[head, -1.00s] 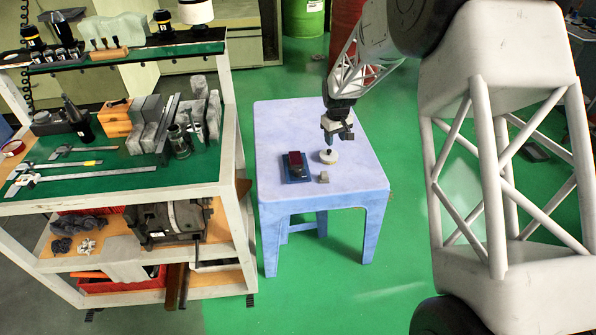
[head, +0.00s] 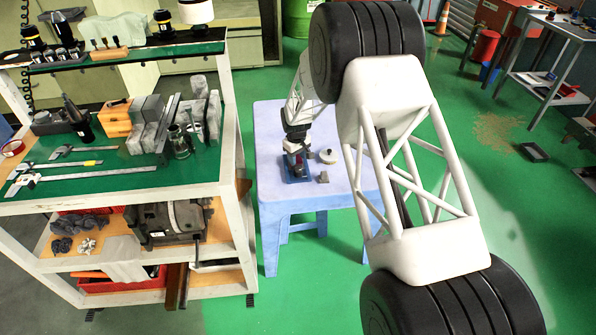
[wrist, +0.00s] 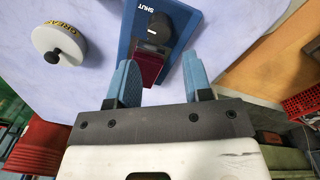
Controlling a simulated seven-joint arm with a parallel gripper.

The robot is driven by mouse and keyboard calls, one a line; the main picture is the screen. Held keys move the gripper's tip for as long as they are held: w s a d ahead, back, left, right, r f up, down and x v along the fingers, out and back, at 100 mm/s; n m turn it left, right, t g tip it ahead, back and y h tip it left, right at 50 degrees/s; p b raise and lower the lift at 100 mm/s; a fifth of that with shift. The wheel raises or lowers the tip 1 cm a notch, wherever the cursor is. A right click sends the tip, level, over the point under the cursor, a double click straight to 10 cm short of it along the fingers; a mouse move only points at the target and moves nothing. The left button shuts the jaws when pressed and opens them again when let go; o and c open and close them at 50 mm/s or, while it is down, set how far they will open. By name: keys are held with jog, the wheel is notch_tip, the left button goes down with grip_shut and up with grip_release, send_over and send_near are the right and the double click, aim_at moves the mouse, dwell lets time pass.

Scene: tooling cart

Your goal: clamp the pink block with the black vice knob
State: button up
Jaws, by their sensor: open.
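The vice is a blue plate (head: 301,179) on the small table, under my gripper (head: 297,160) in the head view. In the wrist view, the vice's blue plate (wrist: 192,20) carries a black knob (wrist: 158,27) with the word SHUT beside it. The dark pink block (wrist: 148,69) sits at the near end of the vice. My gripper (wrist: 160,64) is open, its two blue fingers on either side of the block in the picture. I cannot tell whether they touch it. The arm hides part of the vice in the head view.
A round white grease tin (wrist: 60,45) with a dark knob stands close to the vice. A small grey piece (head: 323,177) lies on the pale blue table (head: 270,125) near the vice. A loaded tool cart (head: 229,180) stands to the left.

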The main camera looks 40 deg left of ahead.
aim_at(298, 170)
jog(key=shift+f, duration=0.1)
jog(key=shift+w+d+f, duration=0.1)
jog(key=shift+w+f, duration=0.05)
jog(key=shift+f, duration=3.65)
jog(key=shift+c, duration=0.4)
jog(key=c, duration=0.6)
jog(key=shift+m, duration=2.7)
